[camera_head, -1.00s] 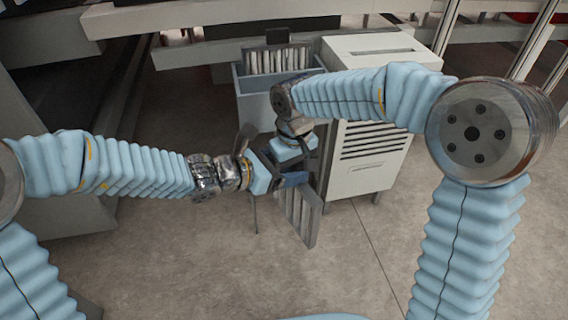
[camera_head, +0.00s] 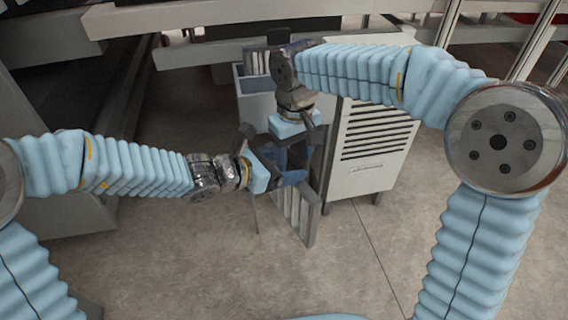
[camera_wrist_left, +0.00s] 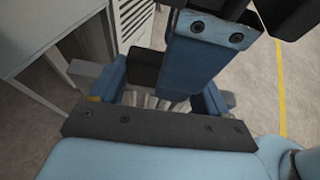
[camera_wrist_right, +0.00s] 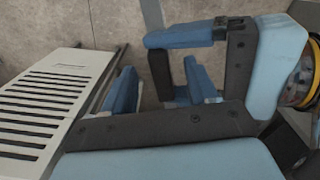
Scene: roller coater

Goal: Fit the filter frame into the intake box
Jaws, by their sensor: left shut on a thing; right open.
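The filter frame (camera_head: 294,214), a grey panel with pale pleats, hangs upright above the floor in the head view. My left gripper (camera_head: 282,172) is shut on its top, and the pleats (camera_wrist_left: 152,100) show below the jaws in the left wrist view. A dark block, apparently its handle (camera_wrist_right: 160,76), shows between the grippers in the right wrist view. My right gripper (camera_head: 292,150) is open, just above and beside the left one; I cannot tell whether they touch. The white louvred cabinet, apparently the intake box (camera_head: 374,150), stands right of the frame.
A blue-grey bin (camera_head: 257,104) with pale pleated panels (camera_head: 256,62) stands behind the grippers, left of the cabinet. Pale beams (camera_head: 200,20) cross the back. The concrete floor (camera_head: 200,270) in front is clear.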

